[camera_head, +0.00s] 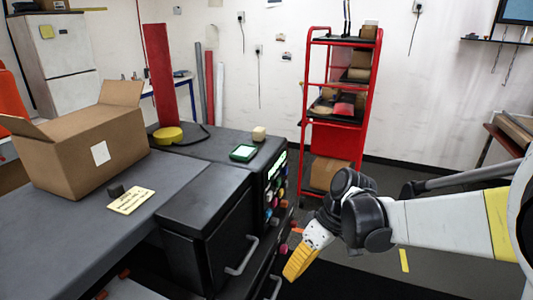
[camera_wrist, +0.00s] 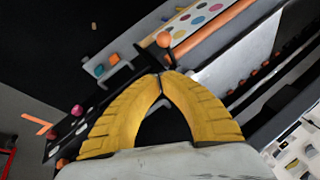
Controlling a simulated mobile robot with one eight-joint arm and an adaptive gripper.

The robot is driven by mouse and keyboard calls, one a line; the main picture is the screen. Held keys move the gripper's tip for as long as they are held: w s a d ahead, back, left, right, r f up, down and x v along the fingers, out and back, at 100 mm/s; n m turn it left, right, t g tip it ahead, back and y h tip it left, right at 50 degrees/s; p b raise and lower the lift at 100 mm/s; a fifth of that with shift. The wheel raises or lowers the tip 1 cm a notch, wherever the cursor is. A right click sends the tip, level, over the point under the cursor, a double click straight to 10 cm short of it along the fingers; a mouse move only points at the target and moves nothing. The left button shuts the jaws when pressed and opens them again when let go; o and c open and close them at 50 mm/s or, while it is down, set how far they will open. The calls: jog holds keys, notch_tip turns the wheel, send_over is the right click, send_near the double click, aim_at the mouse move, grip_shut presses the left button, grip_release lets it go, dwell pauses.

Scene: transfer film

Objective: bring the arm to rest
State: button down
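My gripper (camera_head: 299,262) has yellow fingers and hangs pointing down at the right of the dark bench, over the floor. In the wrist view, the two curved fingers (camera_wrist: 161,78) meet at their tips, with a gap between them lower down and nothing held in it. The arm, white with black joints and a yellow band, reaches in from the right side of the head view.
The bench carries an open cardboard box (camera_head: 88,140), a yellow tape roll (camera_head: 168,135), a cream label plate (camera_head: 131,200) and a green-framed device (camera_head: 243,152). Coloured knobs line its side panel (camera_head: 273,190). A red shelf trolley (camera_head: 338,100) stands behind.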

jog(key=s+d+r+m+t+h, duration=0.5)
jog(key=s+d+m+t, duration=0.3)
jog(key=d, duration=0.4)
jog(key=shift+s+r+m+t+b, duration=0.35)
jog(key=shift+s+r+m, duration=0.45)
jog(key=shift+s, duration=0.35)
jog(key=shift+a, duration=0.1)
